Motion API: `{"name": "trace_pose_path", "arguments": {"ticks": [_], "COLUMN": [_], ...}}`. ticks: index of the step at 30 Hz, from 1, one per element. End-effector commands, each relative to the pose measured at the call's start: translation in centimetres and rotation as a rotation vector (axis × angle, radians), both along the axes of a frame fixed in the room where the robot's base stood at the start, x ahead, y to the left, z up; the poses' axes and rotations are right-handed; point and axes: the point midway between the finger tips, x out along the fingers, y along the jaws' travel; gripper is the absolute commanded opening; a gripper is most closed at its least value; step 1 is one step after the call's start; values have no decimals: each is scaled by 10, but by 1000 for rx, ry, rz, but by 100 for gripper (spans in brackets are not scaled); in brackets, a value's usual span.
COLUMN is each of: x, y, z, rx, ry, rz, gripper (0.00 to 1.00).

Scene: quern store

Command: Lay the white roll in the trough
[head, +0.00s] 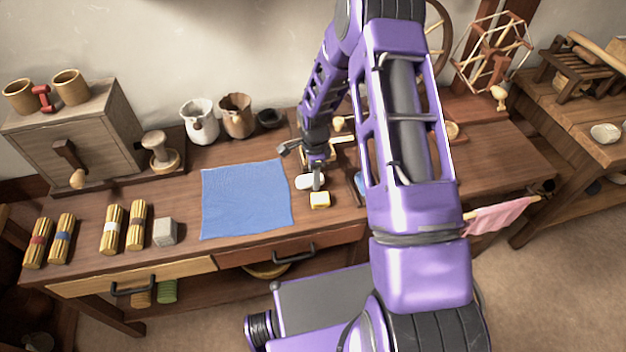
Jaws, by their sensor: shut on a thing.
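My gripper (316,183) points down over the workbench, just right of the blue cloth, and is shut on a small white roll (304,182). The roll's left end sticks out past the fingers; the rest is hidden. I cannot tell whether it touches the bench top. A light wooden piece (341,139) shows behind my gripper, mostly covered by my arm. I cannot tell whether it is the trough.
A yellow and white block (320,200) sits just in front of my gripper. The blue cloth (243,199) lies flat and bare. A white jug (200,122) and brown jug (237,116) stand behind.

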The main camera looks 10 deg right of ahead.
Motion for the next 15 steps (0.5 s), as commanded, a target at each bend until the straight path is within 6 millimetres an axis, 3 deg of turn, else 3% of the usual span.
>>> {"name": "trace_pose_path", "arguments": {"ticks": [9, 15], "x": [1, 0], "y": [0, 0], "z": [65, 86], "rx": [0, -1], "ry": [-4, -1], "rz": [0, 0], "gripper": [0, 0]}}
